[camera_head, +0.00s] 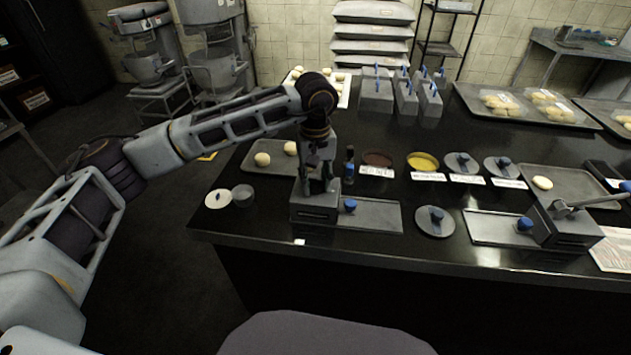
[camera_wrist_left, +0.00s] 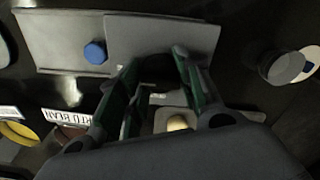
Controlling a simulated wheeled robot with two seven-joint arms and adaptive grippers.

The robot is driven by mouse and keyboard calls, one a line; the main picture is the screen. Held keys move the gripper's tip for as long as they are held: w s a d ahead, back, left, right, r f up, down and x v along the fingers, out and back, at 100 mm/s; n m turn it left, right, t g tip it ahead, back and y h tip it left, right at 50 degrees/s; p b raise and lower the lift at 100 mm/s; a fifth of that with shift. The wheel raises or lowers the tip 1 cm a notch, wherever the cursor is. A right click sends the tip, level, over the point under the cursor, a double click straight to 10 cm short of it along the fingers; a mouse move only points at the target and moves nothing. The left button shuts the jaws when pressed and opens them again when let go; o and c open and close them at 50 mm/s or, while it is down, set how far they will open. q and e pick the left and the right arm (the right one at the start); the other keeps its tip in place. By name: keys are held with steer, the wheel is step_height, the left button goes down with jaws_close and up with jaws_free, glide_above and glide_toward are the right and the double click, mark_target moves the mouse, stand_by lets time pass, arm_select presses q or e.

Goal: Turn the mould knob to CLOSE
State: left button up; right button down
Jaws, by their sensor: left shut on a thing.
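The left mould (camera_head: 315,212) is a grey block with a flat plate (camera_head: 378,216) on its right, near the counter's front edge. A blue knob (camera_head: 350,205) stands on the plate beside the block and shows in the left wrist view (camera_wrist_left: 95,52). My left gripper (camera_head: 318,188) points down over the block's top, left of the blue knob and apart from it. It is shut on a dark part at the block's top, seemingly the mould knob. The fingers (camera_wrist_left: 155,95) hide most of that part, so its setting cannot be read. My right gripper is not in view.
A similar block with a lever (camera_head: 572,228) stands at the right. Behind are a dough tray (camera_head: 262,170), a small dark bottle (camera_head: 349,165) and bowls (camera_head: 423,162). A round tin (camera_head: 243,195) is at the left.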

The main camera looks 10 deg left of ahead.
mark_target(316, 180)
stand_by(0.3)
arm_select(q)
steer(key=o, duration=1.1)
steer(key=shift+c, duration=0.2)
steer(key=shift+r, duration=0.1)
step_height(316, 180, up, 12)
stand_by(0.4)
